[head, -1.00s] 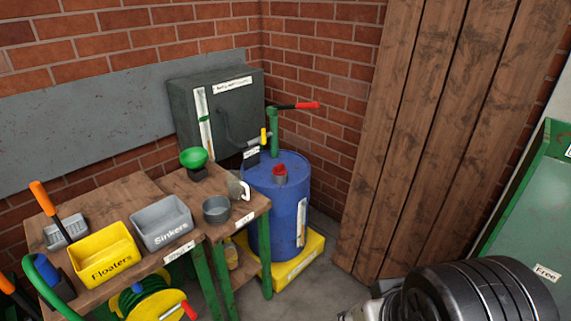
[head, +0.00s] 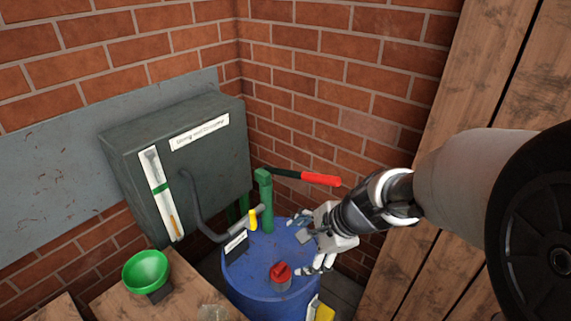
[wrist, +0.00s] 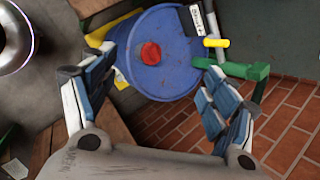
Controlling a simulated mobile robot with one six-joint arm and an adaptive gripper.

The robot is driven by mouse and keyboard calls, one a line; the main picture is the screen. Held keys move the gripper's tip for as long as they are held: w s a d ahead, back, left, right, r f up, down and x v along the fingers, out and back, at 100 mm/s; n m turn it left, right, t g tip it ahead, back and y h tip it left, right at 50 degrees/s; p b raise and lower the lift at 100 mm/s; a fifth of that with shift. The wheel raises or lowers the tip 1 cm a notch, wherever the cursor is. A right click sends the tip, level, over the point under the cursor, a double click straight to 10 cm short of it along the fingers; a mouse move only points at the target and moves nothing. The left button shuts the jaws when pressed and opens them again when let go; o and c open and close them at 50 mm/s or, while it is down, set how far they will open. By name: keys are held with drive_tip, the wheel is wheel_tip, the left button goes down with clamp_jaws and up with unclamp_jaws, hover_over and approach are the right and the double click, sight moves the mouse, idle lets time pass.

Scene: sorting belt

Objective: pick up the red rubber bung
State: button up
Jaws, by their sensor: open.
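The red rubber bung (head: 280,271) sits on a short grey neck on top of the blue drum (head: 262,285). In the wrist view the red bung (wrist: 151,54) shows on the drum top, ahead of and between my fingers. My gripper (head: 311,243) is above the right side of the drum, up and to the right of the bung, and apart from it. Its fingers are spread open and empty, and the wrist view also shows the open gripper (wrist: 150,75).
A green pump (head: 265,205) with a red-ended handle (head: 320,179) rises at the drum's back. A grey cabinet (head: 215,165) and green funnel (head: 146,271) stand left.

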drive_tip(key=w+f+m+p, duration=0.1)
drive_tip(key=w+f+m, duration=0.4)
drive_tip(key=f+m, duration=0.1)
drive_tip(key=m+p, duration=0.1)
drive_tip(key=m, duration=0.4)
approach(281, 267)
drive_tip(key=b+x, duration=0.4)
drive_tip(key=shift+a+f, duration=0.2)
drive_tip(key=shift+b+x, duration=1.1)
drive_tip(key=shift+x, duration=1.9)
drive_tip(key=c, duration=1.5)
